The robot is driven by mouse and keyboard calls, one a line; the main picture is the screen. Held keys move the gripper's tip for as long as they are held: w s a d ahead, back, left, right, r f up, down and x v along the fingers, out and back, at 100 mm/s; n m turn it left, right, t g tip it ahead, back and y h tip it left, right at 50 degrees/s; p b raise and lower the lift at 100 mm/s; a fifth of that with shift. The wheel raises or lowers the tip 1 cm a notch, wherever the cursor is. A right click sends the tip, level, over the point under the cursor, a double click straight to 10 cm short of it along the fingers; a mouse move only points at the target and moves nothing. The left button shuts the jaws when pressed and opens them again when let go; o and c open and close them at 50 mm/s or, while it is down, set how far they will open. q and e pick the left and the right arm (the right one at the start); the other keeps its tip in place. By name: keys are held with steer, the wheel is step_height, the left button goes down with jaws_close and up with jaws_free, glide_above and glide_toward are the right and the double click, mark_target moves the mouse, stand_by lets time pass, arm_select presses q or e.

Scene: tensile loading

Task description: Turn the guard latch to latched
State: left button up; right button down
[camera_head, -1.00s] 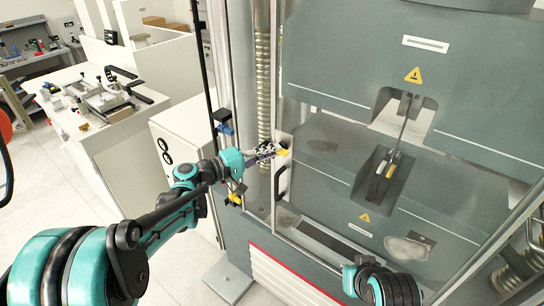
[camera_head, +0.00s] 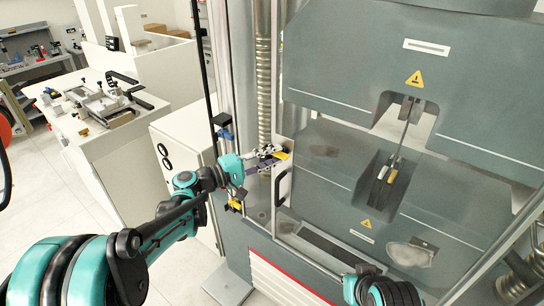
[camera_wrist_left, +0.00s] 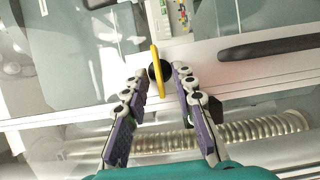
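The guard latch is a yellow lever on a round black base, on the guard door's light frame. In the head view the latch (camera_head: 281,155) shows just past my left fingertips. In the left wrist view the yellow lever (camera_wrist_left: 157,72) stands nearly upright in the picture. My left gripper (camera_head: 268,160) is open in front of it. In the left wrist view its fingertips (camera_wrist_left: 160,76) lie on either side of the lever, with small gaps that look clear. Whether either finger touches it is hard to tell. My right gripper is out of view; only part of that arm shows.
The black door handle (camera_head: 282,187) is just below the latch, and it also shows in the left wrist view (camera_wrist_left: 268,47). The clear guard covers the grey testing machine (camera_head: 330,150). A white cabinet (camera_head: 180,130) and a workbench (camera_head: 120,135) stand to the left.

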arm_select(q)
steer(key=shift+s, duration=0.1)
steer(key=v, duration=1.2)
